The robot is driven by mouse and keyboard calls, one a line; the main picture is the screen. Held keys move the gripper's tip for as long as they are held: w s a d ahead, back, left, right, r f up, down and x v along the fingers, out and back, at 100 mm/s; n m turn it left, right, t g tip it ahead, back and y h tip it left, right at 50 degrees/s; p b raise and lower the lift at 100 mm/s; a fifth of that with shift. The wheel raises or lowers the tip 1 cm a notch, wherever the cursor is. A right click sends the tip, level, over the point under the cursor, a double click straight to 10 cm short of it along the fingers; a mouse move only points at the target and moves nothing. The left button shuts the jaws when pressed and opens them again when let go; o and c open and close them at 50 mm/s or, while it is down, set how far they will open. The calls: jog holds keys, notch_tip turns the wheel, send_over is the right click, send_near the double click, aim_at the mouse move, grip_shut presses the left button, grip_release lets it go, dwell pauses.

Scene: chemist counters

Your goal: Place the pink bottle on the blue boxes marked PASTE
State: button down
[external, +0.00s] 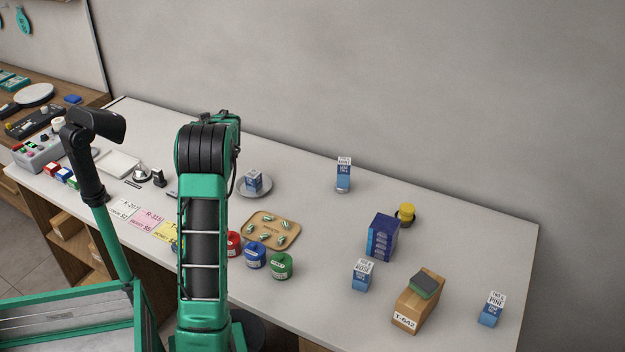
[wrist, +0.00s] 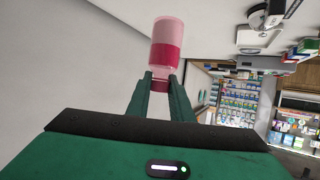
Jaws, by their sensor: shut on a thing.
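The pink bottle (wrist: 166,42) shows in the wrist view, pale pink at one end and deep pink at the other. My gripper (wrist: 160,82) is shut on its narrow deep-pink end, and the bottle is held off the counter. In the external view the gripper and the bottle are hidden behind my arm. A dark blue stack of boxes (external: 382,237) stands on the right half of the counter. Its lettering is too small to read as PASTE. Nothing stands on its top.
Small blue cartons stand near the stack, one in front (external: 361,274) and one behind (external: 343,176). A cardboard box (external: 417,303), a yellow-topped item (external: 407,212) and another carton (external: 491,309) are to the right. Red, blue and green jars (external: 255,254) and a wooden tray (external: 290,233) lie left.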

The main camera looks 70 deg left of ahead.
jog(key=w+d+r+m+t, duration=0.2)
jog(key=w+d+r+t, duration=0.1)
jog(key=w+d, duration=0.55)
jog(key=w+d+r+m+t, duration=0.2)
jog(key=w+d+r+m, duration=0.1)
jog(key=w+d, duration=0.6)
jog(key=w+d+r+m+t, duration=0.2)
jog(key=w+d+r+t, duration=0.15)
jog(key=w+d, duration=0.5)
jog(key=w+d+r+m+t+h, duration=0.1)
jog(key=w+d+m+t+h, duration=0.1)
jog(key=w+d, duration=0.5)
jog(key=w+d+r+m+t+h, duration=0.1)
jog(key=w+d+m+t+h, duration=0.1)
jog(key=d, duration=1)
jog(key=shift+w+d+f, duration=1.2)
jog(key=shift+w+f, duration=0.3)
jog(key=shift+f, duration=0.35)
jog(key=shift+w+d+f, duration=1.25)
jog(key=shift+w+f, duration=0.3)
jog(key=shift+f, duration=0.35)
jog(key=shift+w+d+f, duration=1.2)
jog(key=shift+w+f, duration=0.3)
jog(key=shift+f, duration=0.35)
jog(key=c, duration=1.6)
grip_release()
jog(key=shift+f, duration=0.1)
jog(key=shift+o, duration=0.2)
